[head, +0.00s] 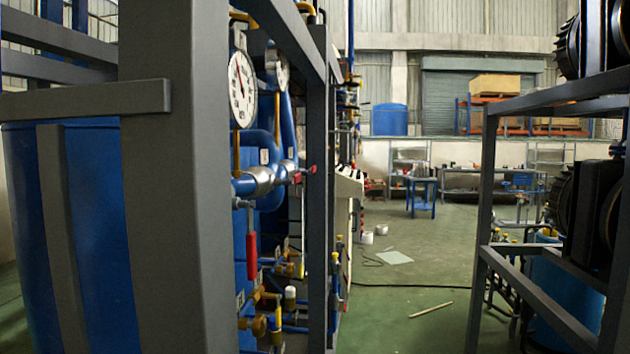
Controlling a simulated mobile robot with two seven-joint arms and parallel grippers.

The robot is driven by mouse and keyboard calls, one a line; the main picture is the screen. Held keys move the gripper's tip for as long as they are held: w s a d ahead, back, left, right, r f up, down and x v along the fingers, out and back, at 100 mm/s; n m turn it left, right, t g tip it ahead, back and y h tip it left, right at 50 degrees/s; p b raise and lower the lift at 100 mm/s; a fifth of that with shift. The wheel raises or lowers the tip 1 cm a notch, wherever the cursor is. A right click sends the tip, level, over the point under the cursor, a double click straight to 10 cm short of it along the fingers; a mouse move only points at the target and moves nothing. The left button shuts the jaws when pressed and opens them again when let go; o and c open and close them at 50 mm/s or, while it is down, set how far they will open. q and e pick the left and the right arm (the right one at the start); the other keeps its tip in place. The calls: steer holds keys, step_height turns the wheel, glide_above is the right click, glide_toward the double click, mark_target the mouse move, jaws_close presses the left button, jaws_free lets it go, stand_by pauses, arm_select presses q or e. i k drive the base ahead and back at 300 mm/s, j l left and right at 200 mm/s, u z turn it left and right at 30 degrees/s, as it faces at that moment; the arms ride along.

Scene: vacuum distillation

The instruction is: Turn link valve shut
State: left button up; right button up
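Neither of my grippers shows in the head view. A valve with a long red handle (252,256) is on the grey frame at left of centre; its handle hangs straight down. A blue horizontal pipe with a silver fitting (263,181) lies above it, with small red handles (300,176) at its right end. Brass valves (262,326) with blue and yellow parts sit lower down. I cannot tell which of these is the link valve.
A thick grey post (160,230) stands close on the left, with a blue tank (85,250) behind it. A grey rack (483,210) with dark machines stands on the right. The green floor between is mostly open, with a wooden stick (431,310) and a cable on it.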

mark_target(297, 178)
steer(key=i+l+z, duration=0.1)
steer(key=z, duration=0.3)
steer(key=i+l+z, duration=0.1)
steer(key=z, duration=0.3)
steer(key=i+l+z, duration=0.15)
steer(key=i, duration=0.35)
